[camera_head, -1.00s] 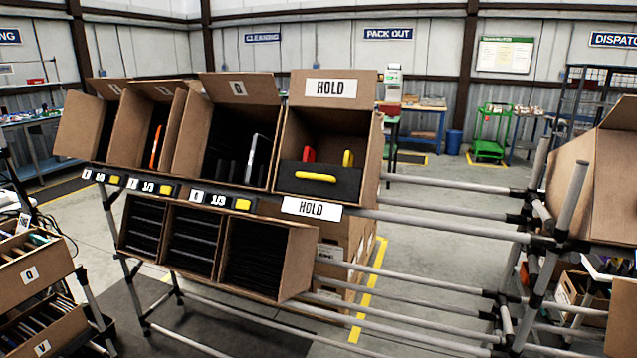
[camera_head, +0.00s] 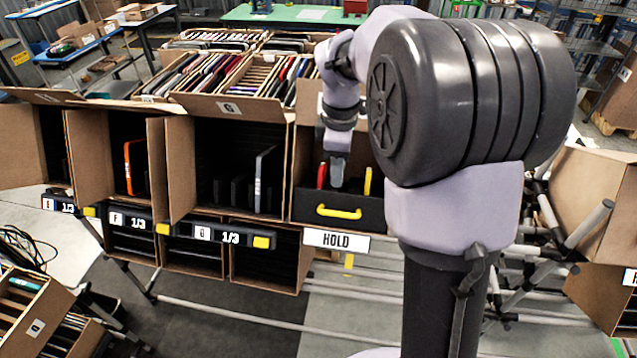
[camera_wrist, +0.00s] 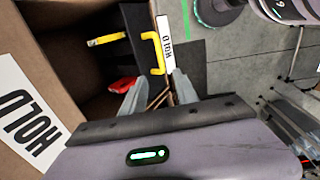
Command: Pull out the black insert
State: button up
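The black insert (camera_head: 375,211) sits in the front of the open HOLD carton (camera_head: 308,104), with a yellow handle (camera_head: 339,212) on its front face. The handle (camera_wrist: 153,52) and the dark edge of the insert (camera_wrist: 137,28) also show in the wrist view. My gripper (camera_wrist: 158,88) is open and empty, its two fingers spread apart. The handle lies beyond the fingertips, roughly in line with the gap between them, and appears apart from them. In the head view my gripper (camera_head: 337,176) is at the carton's mouth, above the handle; its fingertips are hard to make out there.
A red item (camera_head: 322,175) and a yellow item (camera_head: 367,181) stand behind the insert in the carton. Cartons with slotted dark inserts (camera_head: 239,150) stand to the left. A HOLD label (camera_head: 336,240) is below. Rack pipes (camera_head: 570,240) are at right.

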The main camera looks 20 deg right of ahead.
aim_at(336, 212)
jog(key=f, duration=0.4)
jog(key=f+b, duration=0.1)
jog(key=f, duration=0.4)
jog(key=f+b, duration=0.1)
jog(key=f, duration=0.3)
jog(key=shift+w+d+f, duration=0.3)
jog(key=shift+w+f, duration=0.05)
jog(key=shift+w, duration=0.05)
jog(key=shift+w+f, duration=0.25)
jog(key=shift+f, duration=0.35)
grip_shut()
